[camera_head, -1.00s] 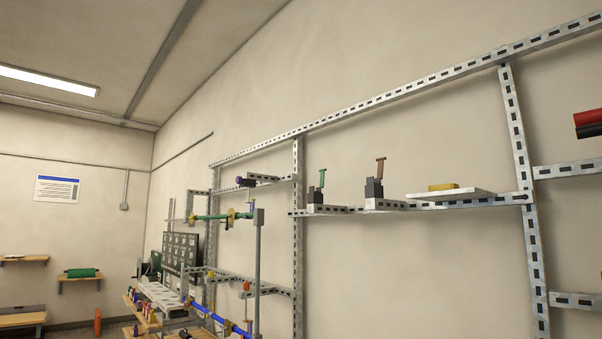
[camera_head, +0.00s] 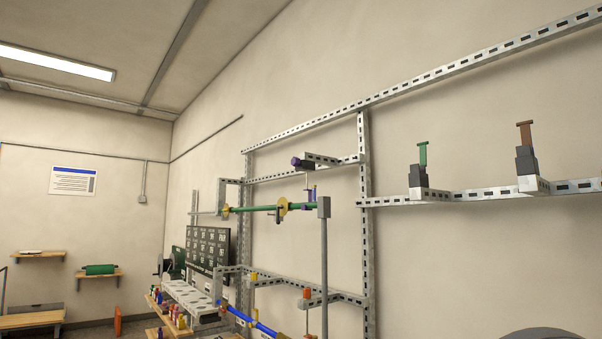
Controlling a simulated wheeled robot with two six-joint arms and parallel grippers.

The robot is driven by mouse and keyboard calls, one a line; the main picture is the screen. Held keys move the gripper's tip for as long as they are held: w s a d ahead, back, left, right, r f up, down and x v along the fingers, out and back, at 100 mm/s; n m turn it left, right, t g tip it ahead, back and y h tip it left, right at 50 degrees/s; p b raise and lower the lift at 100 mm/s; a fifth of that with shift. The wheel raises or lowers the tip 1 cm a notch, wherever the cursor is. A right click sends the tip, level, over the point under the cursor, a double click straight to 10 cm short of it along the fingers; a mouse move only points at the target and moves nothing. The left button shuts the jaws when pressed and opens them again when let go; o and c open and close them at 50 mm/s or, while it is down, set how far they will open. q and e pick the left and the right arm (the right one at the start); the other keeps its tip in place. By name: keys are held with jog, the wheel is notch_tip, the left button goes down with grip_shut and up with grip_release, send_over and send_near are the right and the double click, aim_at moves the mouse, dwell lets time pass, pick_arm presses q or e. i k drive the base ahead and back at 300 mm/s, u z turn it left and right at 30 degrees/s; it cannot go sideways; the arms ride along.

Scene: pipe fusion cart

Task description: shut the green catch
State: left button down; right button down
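The green catch (camera_head: 422,154) is a small green T-topped lever. It stands upright on a dark block (camera_head: 418,176) on a slotted metal rail at the right. A similar brown catch (camera_head: 525,133) stands on its own dark block to the right of it. Neither of my grippers shows in the head view.
The slotted metal frame (camera_head: 365,215) runs along the wall. A grey post (camera_head: 324,265) stands left of the catches, with a green pipe (camera_head: 255,208) at its top. A blue pipe (camera_head: 240,317) and a white rack (camera_head: 190,297) are lower left. A dark rounded shape (camera_head: 543,334) shows at the bottom right.

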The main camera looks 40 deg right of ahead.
aim_at(423, 145)
jog(key=u, duration=0.15)
jog(key=i, duration=1.75)
jog(key=z, duration=0.6)
jog(key=i, duration=0.9)
jog(key=z, duration=0.85)
